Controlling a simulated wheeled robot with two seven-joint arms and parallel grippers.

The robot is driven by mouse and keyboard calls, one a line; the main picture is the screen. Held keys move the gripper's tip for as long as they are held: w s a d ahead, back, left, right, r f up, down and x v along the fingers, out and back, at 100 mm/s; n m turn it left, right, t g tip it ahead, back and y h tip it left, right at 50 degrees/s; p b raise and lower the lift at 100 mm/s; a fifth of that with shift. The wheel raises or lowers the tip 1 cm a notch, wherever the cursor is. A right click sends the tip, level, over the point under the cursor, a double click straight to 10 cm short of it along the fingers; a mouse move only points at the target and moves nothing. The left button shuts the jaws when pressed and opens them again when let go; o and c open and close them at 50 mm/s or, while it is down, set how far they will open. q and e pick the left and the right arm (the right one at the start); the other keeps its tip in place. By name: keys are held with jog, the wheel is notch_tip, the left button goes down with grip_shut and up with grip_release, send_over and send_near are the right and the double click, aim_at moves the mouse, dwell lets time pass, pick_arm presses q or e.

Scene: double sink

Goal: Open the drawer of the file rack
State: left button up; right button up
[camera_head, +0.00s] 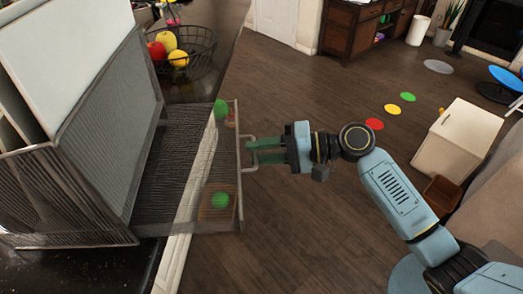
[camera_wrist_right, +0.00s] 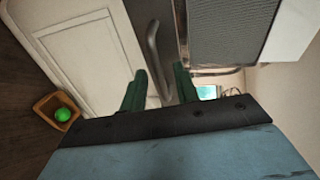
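The black wire-mesh file rack (camera_head: 112,120) stands on the counter at the left of the head view, holding white files. Its mesh drawer (camera_head: 175,150) sticks out to the right from the rack's base, past the counter edge. The drawer's looped handle (camera_head: 250,155) is on its right end and also shows in the wrist view (camera_wrist_right: 153,45). My right gripper (camera_head: 258,151) is at the handle, its green fingers apart. In the wrist view the handle bar lies between the fingertips (camera_wrist_right: 160,75), with gaps visible. My left gripper is out of view.
A fruit basket (camera_head: 190,48) stands behind the rack. A box with a green ball (camera_wrist_right: 60,112) is on the floor beside the white cabinet front (camera_wrist_right: 82,55). A white cabinet (camera_head: 458,138) stands at right. The wooden floor (camera_head: 300,230) below my right arm is clear.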

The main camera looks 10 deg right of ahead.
jog(key=b+v, duration=0.2)
jog(key=v, duration=1.1)
jog(key=shift+d, duration=0.2)
jog(key=w+d+f+m+t+h+b, duration=0.1)
jog(key=d+f+m+t+h, duration=0.2)
jog(key=f, duration=1.1)
jog(key=w+d+f+m+h+b, duration=0.1)
jog(key=w+d+f+m+h, duration=0.2)
jog(key=f, duration=1.1)
jog(key=s+d+f+n+g+h, duration=0.1)
jog(key=s+d+f+h, duration=0.15)
jog(key=s+f, duration=0.55)
jog(key=s+d+f+n+g+h, duration=0.1)
jog(key=s+f+h, duration=0.25)
jog(key=f, duration=0.75)
jog(key=s+a+f+n+g+h, duration=0.1)
jog(key=s+f+n, duration=0.2)
jog(key=s, duration=0.7)
jog(key=s+a+f+n+g+h+b, duration=0.1)
jog(key=s+a+f+n, duration=0.1)
jog(key=s+f, duration=0.6)
jog(key=s+a+f+n+g+h+b, duration=0.1)
jog(key=s+f+n, duration=0.2)
jog(key=s, duration=1.1)
notch_tip(320, 180, down, 3)
jog(key=shift+r+n+g, duration=0.15)
jog(key=shift+n+g, duration=0.15)
jog(key=shift+n, duration=0.1)
